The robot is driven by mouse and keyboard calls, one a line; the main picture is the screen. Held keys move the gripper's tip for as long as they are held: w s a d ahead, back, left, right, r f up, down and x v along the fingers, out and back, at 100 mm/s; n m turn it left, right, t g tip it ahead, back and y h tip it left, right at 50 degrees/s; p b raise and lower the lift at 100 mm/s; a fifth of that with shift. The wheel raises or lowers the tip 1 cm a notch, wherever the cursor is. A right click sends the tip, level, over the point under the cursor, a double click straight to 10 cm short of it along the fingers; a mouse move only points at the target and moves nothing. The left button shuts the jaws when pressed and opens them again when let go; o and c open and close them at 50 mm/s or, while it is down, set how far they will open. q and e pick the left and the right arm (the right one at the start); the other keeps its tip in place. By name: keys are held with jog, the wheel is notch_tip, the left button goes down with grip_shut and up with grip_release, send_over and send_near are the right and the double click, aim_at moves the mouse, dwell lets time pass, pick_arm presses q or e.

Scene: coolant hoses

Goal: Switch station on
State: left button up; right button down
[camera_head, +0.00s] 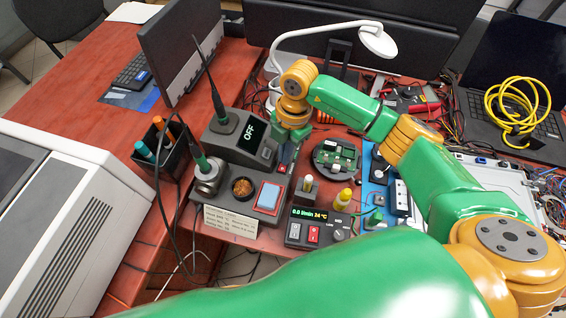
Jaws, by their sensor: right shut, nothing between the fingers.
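The soldering station (236,138) stands on the red table left of centre. It is a dark grey box whose screen reads OFF. My right gripper (285,156) points down just right of the station's front, close to the switch. It is shut and empty. I cannot tell whether its fingertips touch the station. My left gripper is not in view.
An iron holder (207,176) with a brass-wool cup and a blue sponge (269,196) sits before the station. A coolant control box (317,228), a round board holder (337,156) and a white lamp (377,41) stand nearby. Cables hang at the left.

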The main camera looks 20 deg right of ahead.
notch_tip(320, 180, up, 7)
jog(key=p, duration=0.6)
jog(key=shift+s+f, duration=0.1)
dwell(0.3)
